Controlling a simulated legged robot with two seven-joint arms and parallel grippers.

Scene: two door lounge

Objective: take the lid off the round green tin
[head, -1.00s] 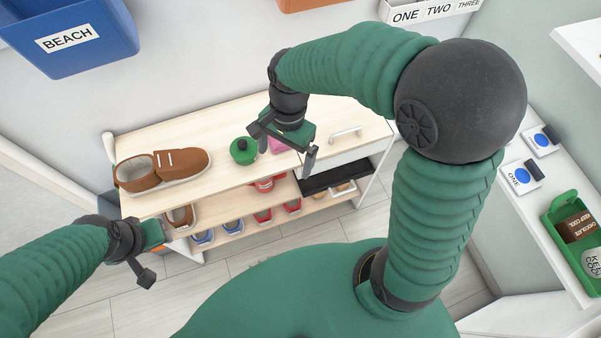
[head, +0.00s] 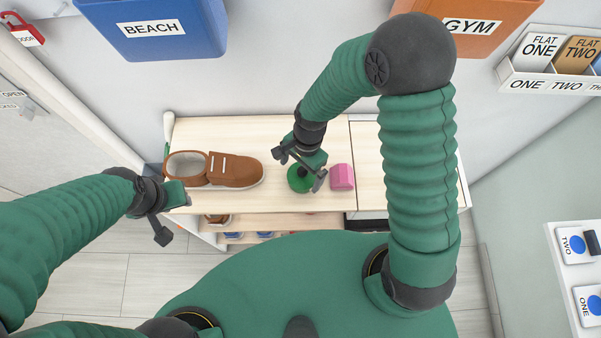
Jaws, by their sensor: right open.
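The round green tin (head: 296,185) stands on the pale wooden bench top, with its lid on and a dark knob on top. My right gripper (head: 301,171) is open over the tin, its dark fingers spread to either side of the knob. The gripper partly covers the tin, and I cannot tell whether a finger touches it. My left gripper (head: 171,213) hangs empty at the bench's front left corner, its visible finger spread away from the palm.
A brown shoe (head: 236,171) lies left of the tin and a pink block (head: 342,177) stands close on its right. Shoes fill the shelf below the bench top (head: 270,135). Blue BEACH (head: 150,30) and orange GYM (head: 480,25) bins hang behind.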

